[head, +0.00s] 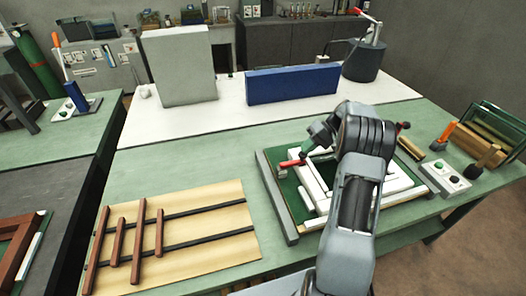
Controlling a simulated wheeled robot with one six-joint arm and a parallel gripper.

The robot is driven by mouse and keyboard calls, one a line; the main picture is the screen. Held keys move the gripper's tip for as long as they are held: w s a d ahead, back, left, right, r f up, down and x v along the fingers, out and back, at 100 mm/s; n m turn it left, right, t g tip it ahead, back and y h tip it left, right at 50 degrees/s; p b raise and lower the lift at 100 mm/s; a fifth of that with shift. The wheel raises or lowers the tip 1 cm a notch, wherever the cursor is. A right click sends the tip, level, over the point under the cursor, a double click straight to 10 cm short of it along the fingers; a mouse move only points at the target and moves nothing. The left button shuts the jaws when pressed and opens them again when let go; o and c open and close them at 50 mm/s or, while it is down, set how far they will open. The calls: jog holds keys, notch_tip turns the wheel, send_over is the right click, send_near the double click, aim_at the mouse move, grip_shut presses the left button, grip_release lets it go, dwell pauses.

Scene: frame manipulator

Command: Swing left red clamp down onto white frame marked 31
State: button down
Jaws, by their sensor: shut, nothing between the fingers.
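The white frame (396,182) lies on a green board in a grey-railed fixture on the right part of the bench; my arm covers much of it, and no number is readable. The left red clamp (291,163) is at the frame's upper left corner, its red part lying low and nearly level. I cannot tell whether it presses on the frame. My gripper (307,150) is shut and empty, just above and right of the red part; contact is unclear. A second red-tipped clamp (403,126) shows at the right, behind my arm.
A tan board (215,208) with brown wooden strips lies at the left. A control box with buttons (445,178) and a rack of frames (495,130) stand at the right. A grey block (180,65) and a blue block (292,84) stand behind on white surface.

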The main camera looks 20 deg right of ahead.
jog(key=shift+f, duration=0.1)
notch_tip(320, 180, up, 5)
jog(key=p, duration=0.3)
jog(key=shift+w, duration=0.1)
jog(key=d+r+b, duration=0.2)
jog(key=d, duration=0.7)
jog(key=shift+d+r, duration=0.15)
jog(key=shift+r, duration=0.05)
jog(key=shift+w, duration=0.15)
